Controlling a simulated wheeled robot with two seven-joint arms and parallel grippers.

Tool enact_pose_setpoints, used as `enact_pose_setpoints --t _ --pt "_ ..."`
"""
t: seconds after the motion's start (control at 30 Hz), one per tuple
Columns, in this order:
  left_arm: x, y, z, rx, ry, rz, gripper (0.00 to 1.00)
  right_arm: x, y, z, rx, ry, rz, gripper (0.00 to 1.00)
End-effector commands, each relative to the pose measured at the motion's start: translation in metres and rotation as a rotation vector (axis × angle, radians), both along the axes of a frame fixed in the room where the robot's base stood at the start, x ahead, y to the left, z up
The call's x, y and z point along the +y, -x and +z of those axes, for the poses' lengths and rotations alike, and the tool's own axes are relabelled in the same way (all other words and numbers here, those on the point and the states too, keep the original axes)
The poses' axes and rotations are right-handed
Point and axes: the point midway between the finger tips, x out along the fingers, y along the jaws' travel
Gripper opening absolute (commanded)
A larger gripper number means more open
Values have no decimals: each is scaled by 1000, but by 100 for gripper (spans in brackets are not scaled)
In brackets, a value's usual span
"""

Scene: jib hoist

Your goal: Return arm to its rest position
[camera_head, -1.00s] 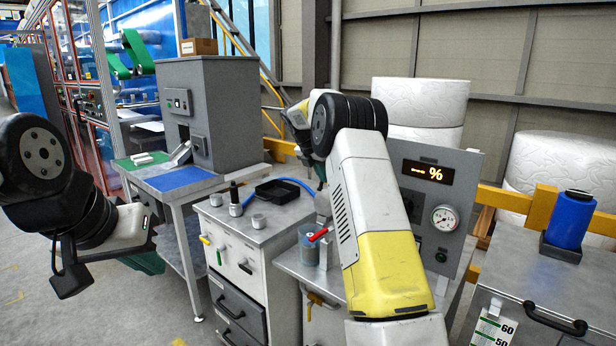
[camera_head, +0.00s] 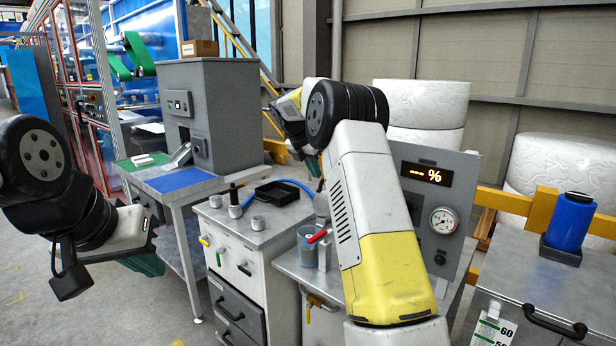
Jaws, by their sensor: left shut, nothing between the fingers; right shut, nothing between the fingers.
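My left gripper (camera_head: 143,260) is low at the left, in front of the table with the blue mat. It is shut and empty. My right arm (camera_head: 368,190) rises from the bottom, bends at a black joint and reaches away over the bench. My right gripper (camera_head: 311,160) is largely hidden behind this arm; it is shut and holds nothing. It is above the bench with the clear beaker (camera_head: 311,246) and red-handled valve (camera_head: 318,236).
A grey cabinet (camera_head: 435,190) with a percent display and gauge stands behind my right arm. A white drawer unit (camera_head: 240,235) carries a black tray (camera_head: 277,190) and small metal cups. A blue cylinder (camera_head: 568,222) stands at the right. Floor shows at the lower left.

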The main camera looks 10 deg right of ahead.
Motion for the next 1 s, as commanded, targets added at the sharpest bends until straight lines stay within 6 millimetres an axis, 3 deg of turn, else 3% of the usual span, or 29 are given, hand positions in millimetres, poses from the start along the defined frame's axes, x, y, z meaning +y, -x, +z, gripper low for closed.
enact_pose_setpoints --t 0.03,0.23,0.5,0.63,0.77,1.0 --pt "0 0 0 0 0 0 0 1 1 15 -8 0 -2 0" --pt "0 0 0 0 0 0 0 11 8 56 -6 0 -2 0" --pt "0 0 0 0 0 0 0 16 14 85 -8 -3 -6 0" --pt "0 0 0 0 0 0 0 16 31 98 -48 -60 -72 0" --pt "0 0 0 0 0 0 0 18 73 118 -141 -204 -242 0" --pt "0 0 0 0 0 0 0 29 185 135 -300 -554 -684 0"
